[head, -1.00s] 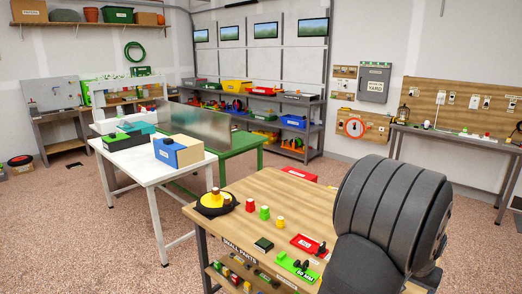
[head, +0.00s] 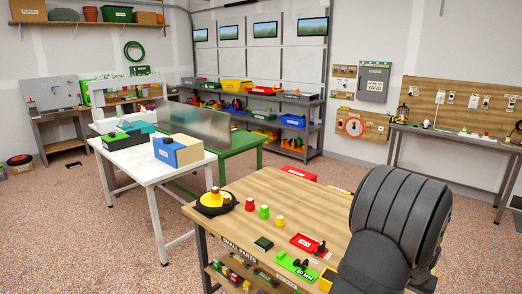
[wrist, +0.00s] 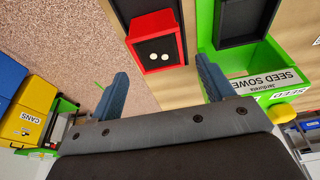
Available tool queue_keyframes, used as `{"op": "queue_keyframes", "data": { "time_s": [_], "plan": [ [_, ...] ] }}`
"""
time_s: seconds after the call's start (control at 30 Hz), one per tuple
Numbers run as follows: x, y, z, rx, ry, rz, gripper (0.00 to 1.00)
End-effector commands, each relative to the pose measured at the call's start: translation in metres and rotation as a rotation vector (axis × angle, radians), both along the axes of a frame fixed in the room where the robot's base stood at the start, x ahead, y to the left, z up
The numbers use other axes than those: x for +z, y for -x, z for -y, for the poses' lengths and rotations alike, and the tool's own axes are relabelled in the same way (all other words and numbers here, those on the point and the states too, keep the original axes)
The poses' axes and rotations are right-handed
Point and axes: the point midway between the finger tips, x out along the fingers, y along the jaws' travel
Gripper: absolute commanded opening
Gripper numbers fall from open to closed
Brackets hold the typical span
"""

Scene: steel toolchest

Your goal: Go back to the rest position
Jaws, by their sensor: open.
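My gripper (wrist: 160,82) shows in the wrist view with its two blue fingers spread wide apart. Nothing is between the fingers. Ahead of them are a red block with a dark face and two white dots (wrist: 168,62) and a green holder (wrist: 265,62) labelled "SEED SOWER". I cannot tell how far off they are. In the head view my dark arm stands over the right end of the wooden workbench (head: 325,209), and the gripper itself does not show there.
The bench carries a yellow-and-black round piece (head: 214,203), small coloured pieces, a red tray (head: 303,241) and a green tray (head: 291,262). A white table (head: 135,168) with boxes stands to the left. Open floor (head: 80,235) lies in front of it.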

Motion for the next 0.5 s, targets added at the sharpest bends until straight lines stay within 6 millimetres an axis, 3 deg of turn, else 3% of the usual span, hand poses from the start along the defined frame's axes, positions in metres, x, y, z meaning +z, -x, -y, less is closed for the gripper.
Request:
{"op": "queue_keyframes", "data": {
  "time_s": [0.03,0.5],
  "plan": [
    [0.011,0.0,0.0,0.0,0.001,0.001,0.74],
    [0.058,0.084,0.015,-0.003,0.0,-0.001,0.74]
  ]
}}
